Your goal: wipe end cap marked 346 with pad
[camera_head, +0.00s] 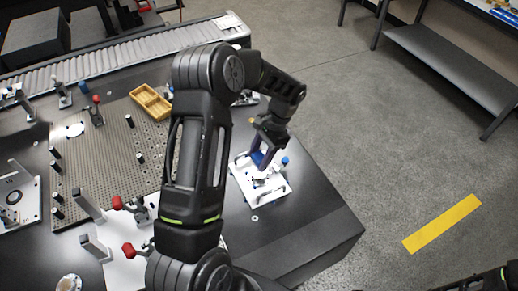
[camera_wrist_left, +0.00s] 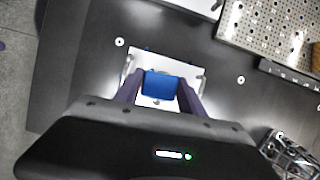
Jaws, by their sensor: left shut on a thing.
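My left gripper (camera_head: 262,157) is shut on a blue pad (camera_head: 257,158), low over a white fixture plate (camera_head: 276,196) near the table's right edge. In the left wrist view the pad (camera_wrist_left: 160,83) sits between the two purple fingers of the left gripper (camera_wrist_left: 160,92), with the white plate (camera_wrist_left: 143,60) beneath it. A small pale part (camera_head: 261,175) lies on the plate just below the pad; I cannot tell whether they touch. No marking 346 is legible.
A perforated plate (camera_head: 110,150) with dark pegs covers the table's left. A yellow tray (camera_head: 151,102) stands at its back. A red-knobbed clamp (camera_head: 129,249) is at front left. A conveyor (camera_head: 120,52) runs behind. The dark table (camera_head: 310,215) is clear right of the fixture.

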